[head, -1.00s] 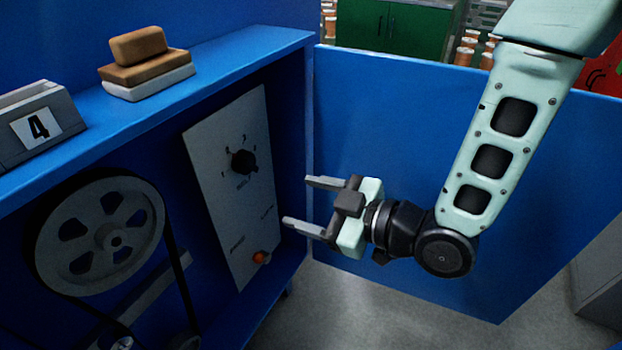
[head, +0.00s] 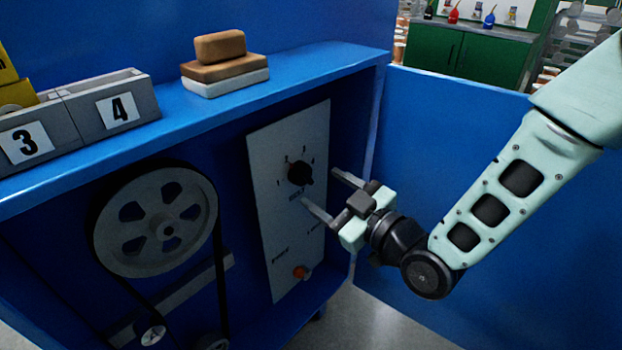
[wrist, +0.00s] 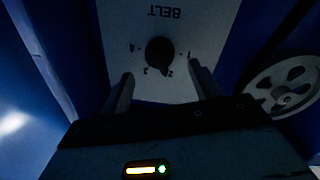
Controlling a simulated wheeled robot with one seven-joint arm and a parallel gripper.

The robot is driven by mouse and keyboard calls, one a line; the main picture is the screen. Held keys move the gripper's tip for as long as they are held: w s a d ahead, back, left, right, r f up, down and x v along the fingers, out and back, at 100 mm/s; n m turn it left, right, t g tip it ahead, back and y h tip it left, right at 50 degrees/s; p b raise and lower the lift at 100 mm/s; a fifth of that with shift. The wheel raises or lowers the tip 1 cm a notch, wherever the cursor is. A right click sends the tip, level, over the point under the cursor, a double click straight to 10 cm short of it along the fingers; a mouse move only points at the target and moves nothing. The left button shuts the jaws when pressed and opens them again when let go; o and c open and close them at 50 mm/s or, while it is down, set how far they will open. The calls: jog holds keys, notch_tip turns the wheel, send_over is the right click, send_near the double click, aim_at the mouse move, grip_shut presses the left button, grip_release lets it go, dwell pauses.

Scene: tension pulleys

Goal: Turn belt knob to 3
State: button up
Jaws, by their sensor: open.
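The black belt knob (head: 299,173) is on a light grey panel (head: 290,235) inside the blue cabinet. In the wrist view the knob (wrist: 160,53) appears upside down below the word BELT, with the numbers 1 to 4 around it. Its pointer seems to be near the 2, but the view is dark. My gripper (head: 319,186) is open and empty, just in front of the panel. In the wrist view its two fingers (wrist: 160,72) are on either side of the knob's line, apart from it.
The blue side panel (head: 450,140) is behind my arm. A brown and white block stack (head: 225,80) and numbered bins (head: 118,115) are on the cabinet top.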

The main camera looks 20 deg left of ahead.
aim_at(309, 178)
jog(key=shift+x, duration=2.5)
jog(key=c, duration=1)
